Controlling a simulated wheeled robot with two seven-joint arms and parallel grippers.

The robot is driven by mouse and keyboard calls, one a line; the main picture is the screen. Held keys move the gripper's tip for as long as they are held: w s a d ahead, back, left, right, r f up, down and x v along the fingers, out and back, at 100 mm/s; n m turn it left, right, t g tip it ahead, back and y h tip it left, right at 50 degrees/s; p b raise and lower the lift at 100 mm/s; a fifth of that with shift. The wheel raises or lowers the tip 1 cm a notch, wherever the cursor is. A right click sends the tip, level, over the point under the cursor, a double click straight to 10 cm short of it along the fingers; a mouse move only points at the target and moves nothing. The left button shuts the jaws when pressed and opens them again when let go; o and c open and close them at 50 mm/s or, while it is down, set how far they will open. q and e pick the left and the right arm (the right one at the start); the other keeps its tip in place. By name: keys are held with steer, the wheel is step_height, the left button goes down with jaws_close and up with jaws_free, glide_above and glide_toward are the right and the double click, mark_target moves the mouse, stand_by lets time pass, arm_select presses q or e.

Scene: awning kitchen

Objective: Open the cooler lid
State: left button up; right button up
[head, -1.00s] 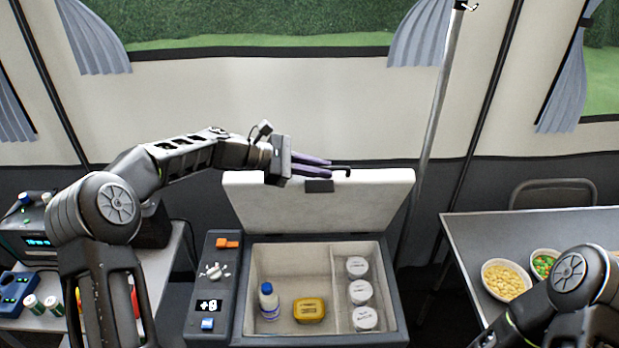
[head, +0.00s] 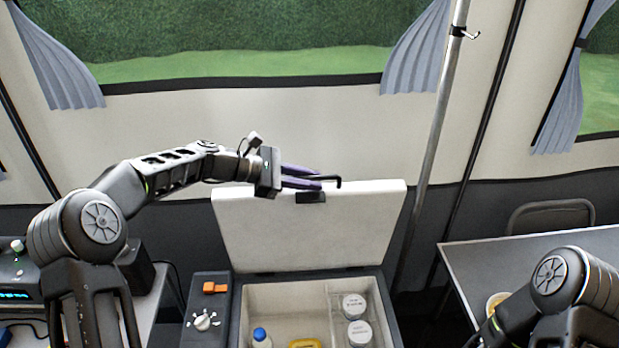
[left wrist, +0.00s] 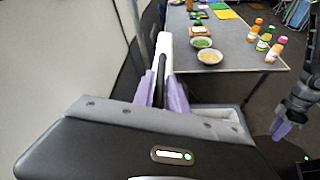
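The cooler (head: 388,300) stands low in the middle of the head view. Its pale lid (head: 312,230) is raised and stands steeply, its inner face toward me, with a dark catch at the top edge. My left gripper (head: 318,181) is at that top edge. Its purple fingers close on the thin dark handle bar (head: 338,180), one on each side. The bar also shows between the fingers in the left wrist view (left wrist: 159,88). My right gripper (left wrist: 280,130) shows only at the right of the left wrist view, apart from the lid; its finger gap is unclear.
Inside the cooler are a blue-capped bottle (head: 260,338), a yellow container (head: 305,344) and white-lidded jars (head: 359,332). A control panel (head: 206,310) sits at its left. A grey table (head: 480,258) stands right, a metal pole (head: 436,125) behind.

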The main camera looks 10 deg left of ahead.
arm_select(q)
steer(key=shift+a+r, duration=0.1)
steer(key=shift+r, duration=0.05)
steer(key=shift+a, duration=0.25)
steer(key=b+v, duration=0.2)
steer(key=v, duration=0.5)
steer(key=shift+s, duration=0.1)
